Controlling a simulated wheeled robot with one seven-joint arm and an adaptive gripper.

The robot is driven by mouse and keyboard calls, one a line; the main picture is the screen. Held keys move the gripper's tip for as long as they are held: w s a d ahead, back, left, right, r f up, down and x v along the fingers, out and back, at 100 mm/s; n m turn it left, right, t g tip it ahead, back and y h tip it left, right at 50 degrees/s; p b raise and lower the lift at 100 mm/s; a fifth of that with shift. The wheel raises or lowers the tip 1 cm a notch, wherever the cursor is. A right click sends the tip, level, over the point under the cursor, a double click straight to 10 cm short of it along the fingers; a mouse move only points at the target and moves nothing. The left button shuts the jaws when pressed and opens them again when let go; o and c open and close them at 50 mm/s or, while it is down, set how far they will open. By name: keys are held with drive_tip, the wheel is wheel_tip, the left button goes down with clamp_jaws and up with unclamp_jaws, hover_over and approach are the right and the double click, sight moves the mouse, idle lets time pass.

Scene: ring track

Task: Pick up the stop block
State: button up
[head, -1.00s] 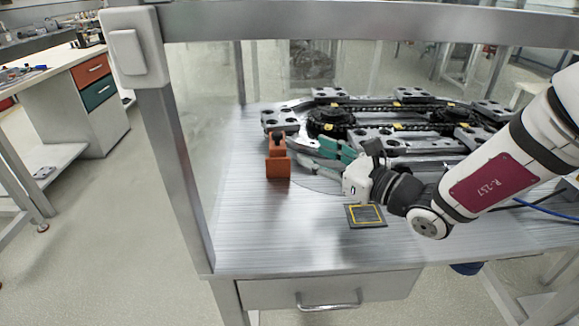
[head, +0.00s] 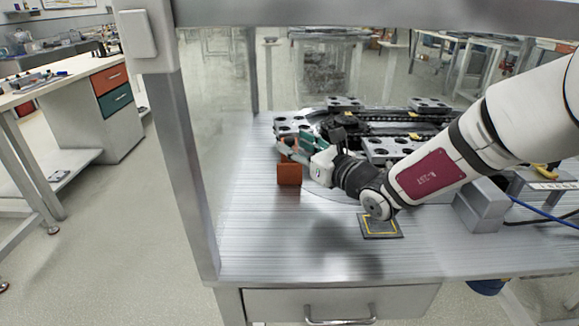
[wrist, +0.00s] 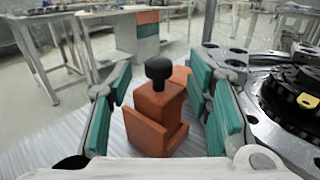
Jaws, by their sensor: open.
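The stop block is an orange block (wrist: 157,112) with a black knob on top. It stands upright on the metal table, centred in the wrist view between the two teal finger pads. In the head view the orange block (head: 289,174) is at the left of the track, its upper part hidden behind my gripper. My gripper (head: 288,149) is open, with its fingers on either side of the block in the wrist view (wrist: 160,105). I cannot tell whether a pad touches the block.
The ring track (head: 375,130) with black rollers and grey perforated plates lies close right of the block. A dark pad with a yellow square (head: 381,226) lies on the table's front. A metal frame post (head: 182,150) stands left. The table front left is clear.

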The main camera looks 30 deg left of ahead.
drive_tip(key=shift+x, duration=1.45)
drive_tip(key=shift+c, duration=0.2)
clamp_jaws()
drive_tip(key=shift+a+r, duration=0.1)
drive_tip(key=shift+r, duration=0.05)
drive_tip(key=shift+r, duration=0.15)
